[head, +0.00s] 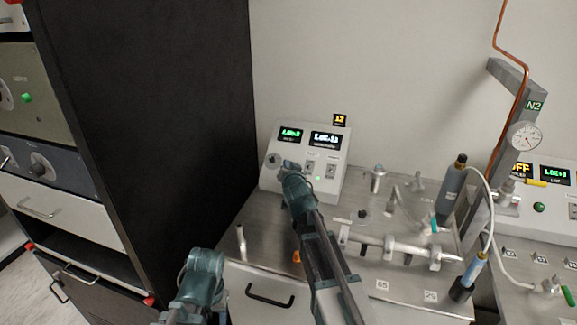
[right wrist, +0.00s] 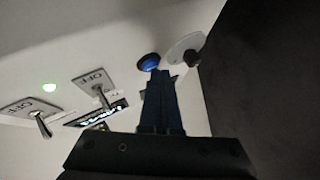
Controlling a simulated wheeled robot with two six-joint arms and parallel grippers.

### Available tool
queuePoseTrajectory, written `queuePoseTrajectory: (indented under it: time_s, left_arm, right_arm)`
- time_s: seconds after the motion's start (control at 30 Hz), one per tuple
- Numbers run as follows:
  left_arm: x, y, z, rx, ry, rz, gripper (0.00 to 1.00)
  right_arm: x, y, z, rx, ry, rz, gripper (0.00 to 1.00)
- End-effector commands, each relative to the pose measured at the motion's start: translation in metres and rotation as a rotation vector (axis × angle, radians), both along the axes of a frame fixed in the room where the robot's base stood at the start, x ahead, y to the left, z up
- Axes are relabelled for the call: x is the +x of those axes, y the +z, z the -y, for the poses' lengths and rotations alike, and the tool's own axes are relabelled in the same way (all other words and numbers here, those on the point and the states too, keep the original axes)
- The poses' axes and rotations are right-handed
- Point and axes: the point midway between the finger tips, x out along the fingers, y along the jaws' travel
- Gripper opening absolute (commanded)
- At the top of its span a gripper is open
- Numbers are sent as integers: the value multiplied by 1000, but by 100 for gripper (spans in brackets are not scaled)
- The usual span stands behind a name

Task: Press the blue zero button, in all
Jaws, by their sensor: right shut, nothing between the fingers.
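The blue zero button (right wrist: 149,62) shows in the right wrist view as a dark round cap with a blue glow, on the white face of the instrument box. My right gripper (right wrist: 163,74) is shut and empty, its fingertips very close to the button's lower right edge; I cannot tell whether they touch. In the head view the box (head: 335,150) stands at the back of the steel bench, and my right gripper (head: 290,166) reaches its front panel and hides the button. My left arm shows at the lower left, but its fingers are not visible.
Two toggle switches marked OFF (right wrist: 97,88) and a green light (right wrist: 49,87) sit left of the button. A dark knob (right wrist: 191,58) is close on its right. A tall black cabinet (head: 150,120) stands left of the bench. Pipe fittings (head: 395,247) lie to the right.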

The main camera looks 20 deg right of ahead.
Motion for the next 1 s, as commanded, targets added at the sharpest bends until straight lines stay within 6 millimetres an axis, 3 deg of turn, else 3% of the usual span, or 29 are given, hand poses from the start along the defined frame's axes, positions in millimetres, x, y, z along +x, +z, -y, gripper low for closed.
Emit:
queuePoseTrajectory:
  time_s: [1.0]
  left_arm:
    - [0, 12, 0, 0, 0, 0, 50]
  right_arm:
    - [-8, 12, -5, 0, 0, 0, 0]
